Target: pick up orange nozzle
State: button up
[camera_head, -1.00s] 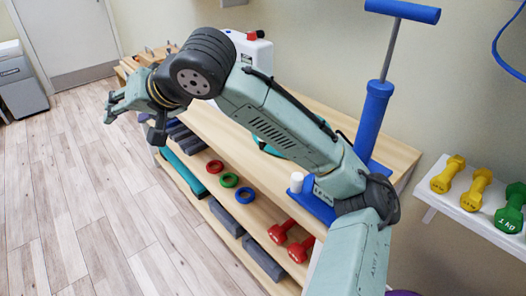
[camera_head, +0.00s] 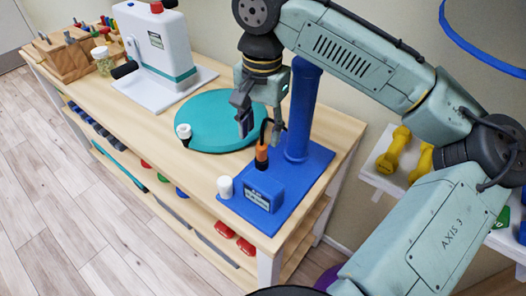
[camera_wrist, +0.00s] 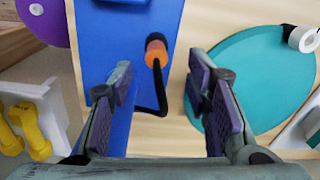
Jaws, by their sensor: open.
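The orange nozzle (camera_head: 261,154) stands upright with a black lower end at the blue pump base, beside the blue box, with a black hose curving from it. In the wrist view the orange nozzle (camera_wrist: 156,50) shows beyond the fingertips, roughly between their lines, with the black hose running back toward my gripper. My gripper (camera_head: 262,125) points down just above and behind the nozzle. It also shows in the wrist view (camera_wrist: 158,85), open, with nothing between its fingers. The blue pump base (camera_head: 300,172) carries the upright blue cylinder (camera_head: 302,110) close to the right of my gripper.
A teal disc (camera_head: 205,112) lies left of my gripper, with a white-and-black piece (camera_head: 184,133) at its edge. A white cylinder (camera_head: 225,186) stands left of the blue box (camera_head: 262,194). A white machine (camera_head: 160,50) and wooden block (camera_head: 75,52) stand farther left.

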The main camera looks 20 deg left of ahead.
aim_at(262, 144)
notch_tip(262, 144, down, 6)
jog(key=shift+d+r+p, duration=0.1)
jog(key=shift+r+p, duration=0.05)
jog(key=shift+p, duration=0.45)
grip_shut()
